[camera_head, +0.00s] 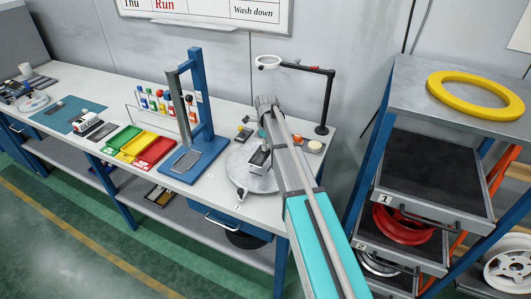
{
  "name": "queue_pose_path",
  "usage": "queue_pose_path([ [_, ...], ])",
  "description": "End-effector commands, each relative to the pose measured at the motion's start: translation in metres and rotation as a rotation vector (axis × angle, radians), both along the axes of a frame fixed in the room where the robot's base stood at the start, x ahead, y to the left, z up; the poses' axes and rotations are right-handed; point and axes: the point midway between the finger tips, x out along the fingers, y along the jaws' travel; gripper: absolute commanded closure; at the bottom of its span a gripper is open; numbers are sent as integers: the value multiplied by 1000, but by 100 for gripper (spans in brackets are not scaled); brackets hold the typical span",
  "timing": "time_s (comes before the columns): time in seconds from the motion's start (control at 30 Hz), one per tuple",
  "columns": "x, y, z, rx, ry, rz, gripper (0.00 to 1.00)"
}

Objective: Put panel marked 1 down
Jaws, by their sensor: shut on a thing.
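A white label with the number 1 shows on the front edge of a grey, dark-lined tray-like panel (430,222) in the blue rack at the right. The panel lies level and sticks out towards me, with a dark bar handle at its front. My gripper (257,163) is well to the left of it, low over a round grey metal plate (238,172) on the bench. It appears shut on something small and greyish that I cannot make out. My arm hides part of the plate, and I cannot tell whether the held thing touches it.
The rack holds a red wheel rim (403,226) under the panel and a yellow ring (474,95) on top. A blue press stand (205,120), coloured bins (140,145) and a black post with a ring lamp (327,100) stand on the bench.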

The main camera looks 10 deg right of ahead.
Motion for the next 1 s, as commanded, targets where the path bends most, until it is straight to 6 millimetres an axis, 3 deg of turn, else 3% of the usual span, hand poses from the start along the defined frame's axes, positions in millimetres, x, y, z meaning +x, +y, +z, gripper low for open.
queue_pose_path([
  [0.43,1,-7,-35,0,0,0,100],
  [1.0,1,-7,-41,0,0,-1,100],
])
